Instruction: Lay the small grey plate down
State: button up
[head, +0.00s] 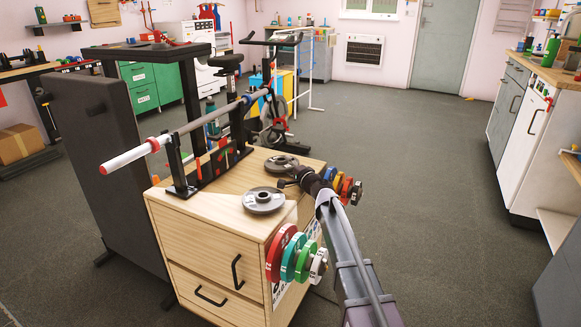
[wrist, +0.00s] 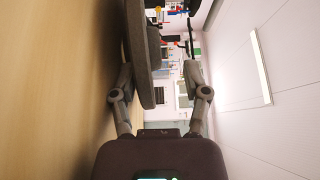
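Two round grey plates are on the wooden cabinet top (head: 221,208) in the head view. One plate (head: 263,201) lies flat nearer the front. The other plate (head: 279,165) is farther back, close to my gripper (head: 289,177). In the wrist view, a grey plate (wrist: 138,45) shows edge-on just beside the wood surface (wrist: 50,80). My gripper (wrist: 162,75) has its fingers spread apart. One finger is against or behind that plate; a clear gap separates the plate from the other finger. I cannot tell whether this plate touches the wood.
A barbell (head: 190,127) rests on a black rack along the cabinet's left side. Coloured plates (head: 290,256) hang on the cabinet's near right side, and smaller ones (head: 343,187) hang farther back. A dark grey panel (head: 105,165) stands at left. The floor to the right is clear.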

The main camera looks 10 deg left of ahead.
jog(key=shift+s+d, duration=0.1)
jog(key=shift+v, duration=3.6)
jog(key=shift+s, duration=0.1)
